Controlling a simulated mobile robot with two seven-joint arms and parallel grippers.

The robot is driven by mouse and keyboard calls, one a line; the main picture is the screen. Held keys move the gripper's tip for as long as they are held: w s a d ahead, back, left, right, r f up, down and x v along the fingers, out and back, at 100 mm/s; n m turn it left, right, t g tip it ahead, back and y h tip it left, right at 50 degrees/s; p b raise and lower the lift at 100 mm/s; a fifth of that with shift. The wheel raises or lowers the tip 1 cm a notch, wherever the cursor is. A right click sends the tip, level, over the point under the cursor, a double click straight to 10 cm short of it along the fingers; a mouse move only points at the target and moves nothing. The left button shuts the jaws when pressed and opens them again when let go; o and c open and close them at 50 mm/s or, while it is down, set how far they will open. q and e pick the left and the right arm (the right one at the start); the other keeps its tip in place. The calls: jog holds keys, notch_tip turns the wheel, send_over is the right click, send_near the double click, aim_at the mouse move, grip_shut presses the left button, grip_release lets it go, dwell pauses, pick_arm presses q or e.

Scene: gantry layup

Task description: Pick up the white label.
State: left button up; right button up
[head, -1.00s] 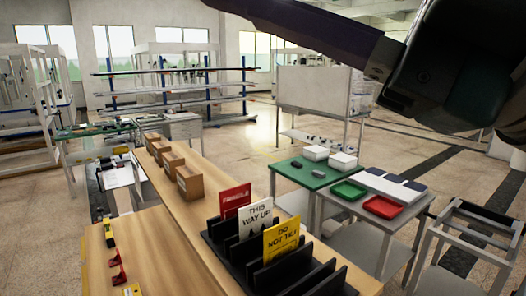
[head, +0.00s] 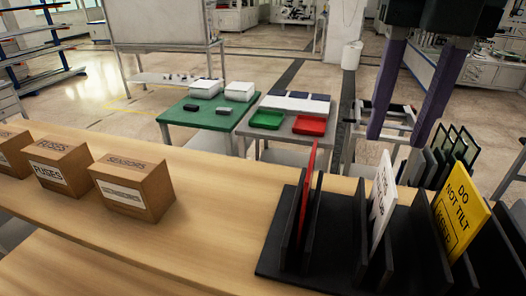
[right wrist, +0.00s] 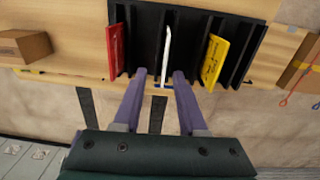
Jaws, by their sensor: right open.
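The white label (head: 381,200) stands on edge in a slot of the black rack (head: 340,238), between the red label (head: 307,190) and the yellow label (head: 462,215). It also shows nearly edge-on in the right wrist view (right wrist: 166,50). My right gripper (head: 405,140) is open and empty, pointing down beyond the rack in the head view. In the right wrist view its two purple fingertips (right wrist: 160,74) are spread, with the white label's near end ahead of the gap between them. My left gripper is not in view.
Cardboard boxes (head: 132,188) stand on the wooden bench left of the rack. The bench between is clear. Beyond are a green-topped table (head: 185,120) and a table with green (head: 267,120) and red (head: 309,125) trays. Black rack dividers stand close beside the label.

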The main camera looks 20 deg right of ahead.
aim_at(383, 193)
jog(key=f, duration=0.3)
jog(key=f+p, duration=0.1)
jog(key=shift+d+f, duration=0.2)
jog(key=shift+d, duration=0.2)
jog(key=f+p, duration=0.1)
jog(key=f, duration=0.1)
jog(key=f+p, duration=0.1)
jog(key=f, duration=0.1)
jog(key=shift+s+a+f+p, duration=0.1)
jog(key=shift+s+f+p, duration=0.1)
jog(key=shift+p, duration=0.2)
jog(key=shift+f, duration=0.55)
jog(key=shift+c, duration=0.7)
grip_shut()
